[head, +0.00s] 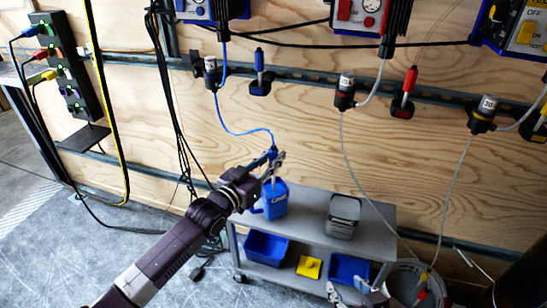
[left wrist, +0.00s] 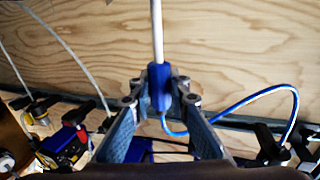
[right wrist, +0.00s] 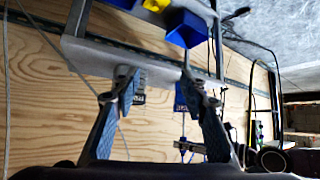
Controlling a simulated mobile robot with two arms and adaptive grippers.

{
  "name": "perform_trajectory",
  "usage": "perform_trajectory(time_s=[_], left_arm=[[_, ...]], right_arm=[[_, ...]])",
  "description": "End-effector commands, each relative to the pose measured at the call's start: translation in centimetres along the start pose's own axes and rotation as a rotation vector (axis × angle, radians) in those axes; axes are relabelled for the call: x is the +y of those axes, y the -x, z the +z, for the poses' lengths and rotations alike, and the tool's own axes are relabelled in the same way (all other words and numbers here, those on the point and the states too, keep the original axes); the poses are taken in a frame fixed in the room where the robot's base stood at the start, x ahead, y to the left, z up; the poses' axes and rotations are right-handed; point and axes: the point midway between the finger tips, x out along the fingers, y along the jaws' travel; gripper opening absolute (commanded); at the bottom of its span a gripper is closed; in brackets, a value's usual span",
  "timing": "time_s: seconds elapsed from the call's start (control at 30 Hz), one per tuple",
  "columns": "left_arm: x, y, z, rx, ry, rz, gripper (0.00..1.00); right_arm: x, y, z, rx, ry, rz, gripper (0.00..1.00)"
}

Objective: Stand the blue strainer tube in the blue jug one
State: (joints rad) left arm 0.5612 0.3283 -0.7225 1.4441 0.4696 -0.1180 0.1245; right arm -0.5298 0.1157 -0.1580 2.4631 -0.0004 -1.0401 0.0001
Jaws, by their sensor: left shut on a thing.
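My left gripper (head: 272,162) is shut on the blue handle of the strainer tube (left wrist: 160,88). The tube's pale shaft (left wrist: 157,32) runs away from the fingers, and a blue hose (head: 233,130) loops from the handle up to the wall. In the head view the tube hangs downward just over the blue jug (head: 275,203), which stands on the grey cart. I cannot tell whether its tip is inside the jug's mouth. My right gripper (right wrist: 158,78) is open and empty. The blue jug (right wrist: 181,98) also shows partly behind a finger in the right wrist view.
A grey jug (head: 343,216) stands right of the blue one on the cart (head: 307,224). Blue bins (head: 266,248) and a yellow item (head: 309,267) are on the lower shelf. Clear hoses hang at the right over a bucket (head: 405,283). Black cables hang behind my left arm.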

Motion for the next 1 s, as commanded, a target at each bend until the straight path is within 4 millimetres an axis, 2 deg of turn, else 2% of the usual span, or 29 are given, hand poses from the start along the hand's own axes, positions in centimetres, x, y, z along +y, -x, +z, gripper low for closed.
perform_trajectory(time_s=[1.0], left_arm=[[0.0, 0.0, 0.4, 0.002, 0.0, 0.0, 0.0]], right_arm=[[-0.3, -0.2, -1.5, 0.063, 0.001, -0.005, 0.4]])
